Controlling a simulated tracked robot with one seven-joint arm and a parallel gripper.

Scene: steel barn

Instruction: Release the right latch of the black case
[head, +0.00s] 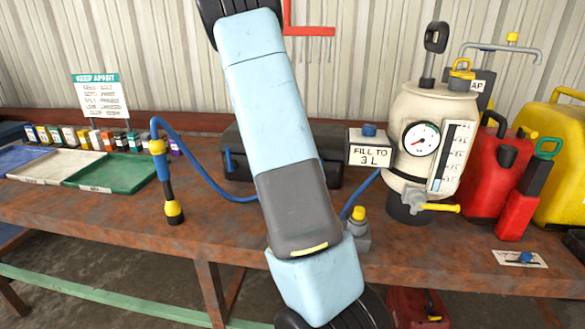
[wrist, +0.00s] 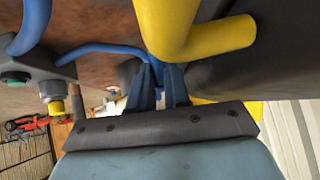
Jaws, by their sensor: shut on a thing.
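The black case (head: 235,145) stands at the back of the bench, and my arm covers its middle. One blue latch (head: 228,160) shows on its left front. The right latch is hidden behind my arm in the head view, and so is my gripper. In the wrist view, my gripper (wrist: 160,88) has its two dark fingers close together around a small blue part, which looks like the right latch (wrist: 158,92); it is mostly hidden. The dark case side (wrist: 275,50) lies to the right, and a thick yellow bent bar (wrist: 190,40) crosses close above the fingers.
A blue hose (head: 195,172) runs over the bench and behind my arm; it passes near my fingers in the wrist view (wrist: 100,50). A yellow-capped fitting (head: 357,230) and a white sprayer tank (head: 425,110) stand right. Coloured trays (head: 105,172) lie left.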

